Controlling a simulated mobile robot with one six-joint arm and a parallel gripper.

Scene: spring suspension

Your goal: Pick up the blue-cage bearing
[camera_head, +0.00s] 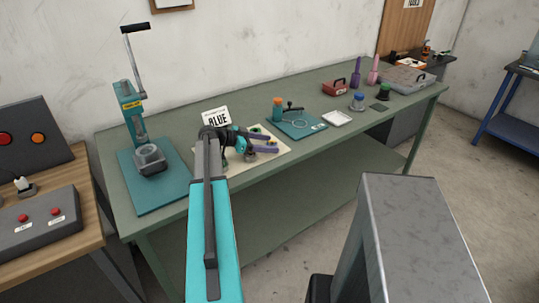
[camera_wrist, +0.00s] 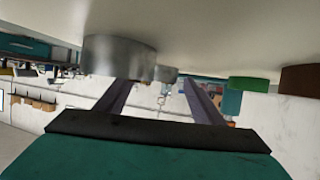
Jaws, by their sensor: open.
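My gripper (camera_head: 271,142) is open, with its two purple fingers low over a cream mat (camera_head: 207,172) on the green workbench. In the wrist view, which looks upside down, the fingers (camera_wrist: 157,86) stand apart. A small metal part (camera_wrist: 165,75) shows between them, farther off; I see no contact. A larger grey metal cylinder (camera_wrist: 118,58) is close by the left finger. A green round part (camera_wrist: 248,84) and a brown one (camera_wrist: 302,78) lie to the right. No blue cage is clear, so I cannot tell which part is the blue-cage bearing; my gripper partly covers the mat.
A "BLUE" sign (camera_head: 217,117) stands behind my gripper. A lever press (camera_head: 130,105) is at the left on a teal plate (camera_head: 165,196). To the right are a teal board (camera_head: 312,131), a white tray (camera_head: 337,119) and a red box (camera_head: 341,87). The bench's front right strip is clear.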

